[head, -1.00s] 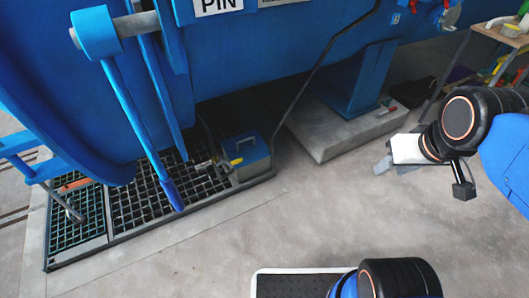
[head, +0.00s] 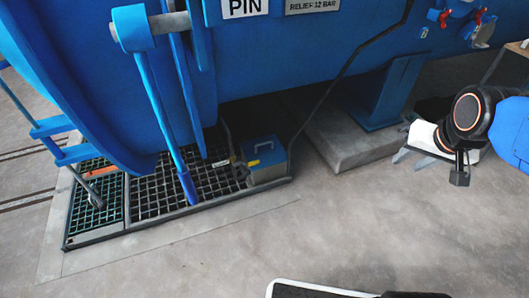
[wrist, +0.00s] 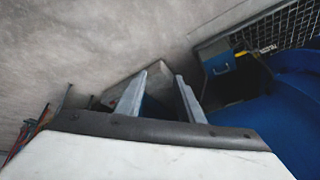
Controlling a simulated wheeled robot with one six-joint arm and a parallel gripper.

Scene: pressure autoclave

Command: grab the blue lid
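A small grey box with a blue lid (head: 263,151) sits low on the dark floor grating, beneath the big blue vessel. The lid lies on top of the box and has a yellow mark on it. In the wrist view the blue lid (wrist: 219,62) shows small, up and right of my fingers. My gripper (head: 408,160) is at the right of the head view, well apart from the lid, over the floor. In the wrist view my gripper (wrist: 161,73) has its two grey fingers spread with nothing held between them.
The blue vessel (head: 290,45) overhangs the box. A blue lever (head: 172,110) hangs left of it. A concrete plinth (head: 340,145) with a blue support (head: 390,95) stands between the box and my gripper.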

